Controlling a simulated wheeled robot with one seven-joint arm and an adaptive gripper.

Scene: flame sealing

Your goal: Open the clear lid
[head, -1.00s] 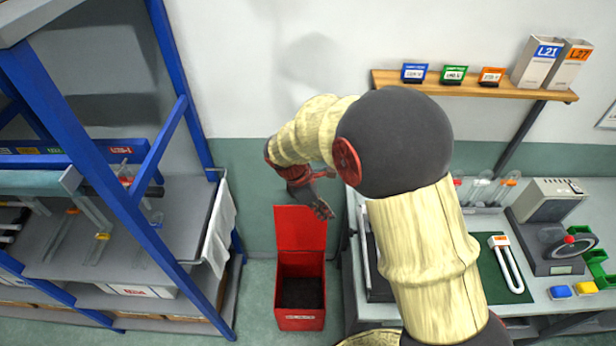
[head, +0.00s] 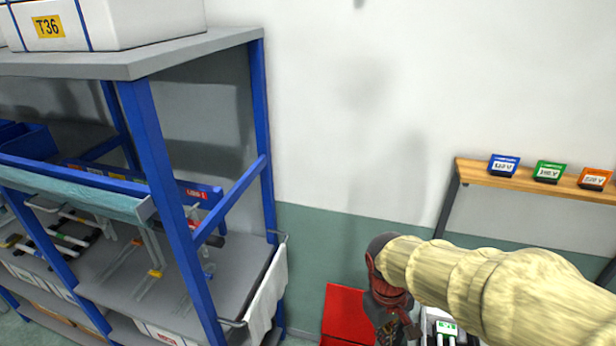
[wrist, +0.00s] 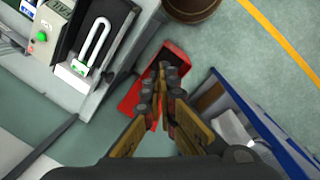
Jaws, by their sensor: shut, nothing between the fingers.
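My gripper (head: 398,330) hangs at the lower middle of the head view, in front of the red bin. In the wrist view my gripper (wrist: 168,72) is shut and empty, its fingers together above the red bin. No lid shows plainly as clear. A pale teal, see-through-looking panel (head: 75,188) lies along the front of the blue shelving at the left, well away from my gripper. I cannot tell whether it is the clear lid.
The blue shelving (head: 160,180) holds clamps and glass tubes, with a cloth (head: 262,305) on its right end. A red bin (head: 345,315) stands on the floor beside it. A wooden wall shelf (head: 530,184) is at right. Open floor (wrist: 260,75) shows in the wrist view.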

